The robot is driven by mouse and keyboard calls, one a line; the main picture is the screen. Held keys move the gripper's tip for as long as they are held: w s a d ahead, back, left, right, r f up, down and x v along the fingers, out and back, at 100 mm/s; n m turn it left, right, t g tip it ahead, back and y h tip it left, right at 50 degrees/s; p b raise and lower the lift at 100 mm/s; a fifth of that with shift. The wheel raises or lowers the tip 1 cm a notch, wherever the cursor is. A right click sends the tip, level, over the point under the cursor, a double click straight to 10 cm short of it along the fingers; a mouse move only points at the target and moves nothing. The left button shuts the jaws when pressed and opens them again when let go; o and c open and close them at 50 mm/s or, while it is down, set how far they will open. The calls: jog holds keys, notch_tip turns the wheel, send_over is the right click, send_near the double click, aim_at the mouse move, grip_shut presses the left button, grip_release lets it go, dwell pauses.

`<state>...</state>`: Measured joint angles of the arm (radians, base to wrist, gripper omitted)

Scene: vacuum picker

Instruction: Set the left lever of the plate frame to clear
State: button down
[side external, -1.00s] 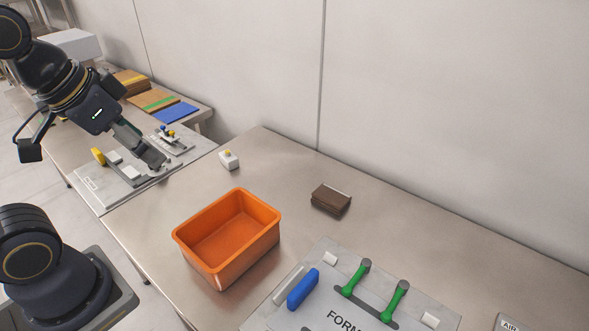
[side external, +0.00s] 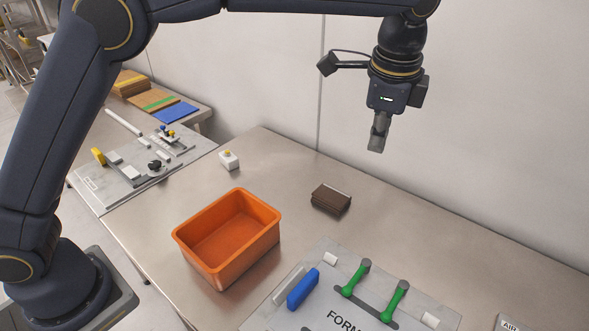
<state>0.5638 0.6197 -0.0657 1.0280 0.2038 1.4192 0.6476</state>
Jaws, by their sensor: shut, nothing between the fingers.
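A grey plate (side external: 330,265) lettered "FORM" lies at the front right of the table, cut off by the lower edge of the picture. Two green levers stand on it side by side: the left lever (side external: 356,279) and the right lever (side external: 395,301). Both lean the same way, with dark ends at the top. Any clear marking is not readable here. My gripper (side external: 376,147) is shut and empty. It points down, in the air above the table's back side, up and to the right of the levers, touching nothing.
An orange bin (side external: 228,262) stands left of the plate. A blue bar (side external: 303,289) lies on the plate's left part. Another fixture board (side external: 110,193) is at the left.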

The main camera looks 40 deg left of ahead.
jog(key=m, duration=0.2)
send_over(356, 279)
jog(key=w+d, duration=0.3)
jog(key=w, duration=0.1)
notch_tip(356, 279, down, 9)
jog(key=s+d+f+g, duration=0.1)
jog(key=s+d+f, duration=0.1)
jog(key=f, duration=0.2)
jog(key=s+d+f+m+y, duration=0.1)
jog(key=s+d+f, duration=0.2)
jog(key=f, duration=0.2)
jog(key=shift+d+f+g+y, duration=0.15)
jog(key=shift+d+g+y, duration=0.15)
jog(key=shift+d+g, duration=0.1)
jog(key=shift+a+f, duration=0.1)
jog(key=x, duration=1)
jog(key=shift+a, duration=0.25)
jog(key=shift+a+f, duration=0.15)
jog(key=shift+a, duration=0.95)
jog(key=shift+a+f, duration=0.15)
jog(key=shift+a, duration=0.5)
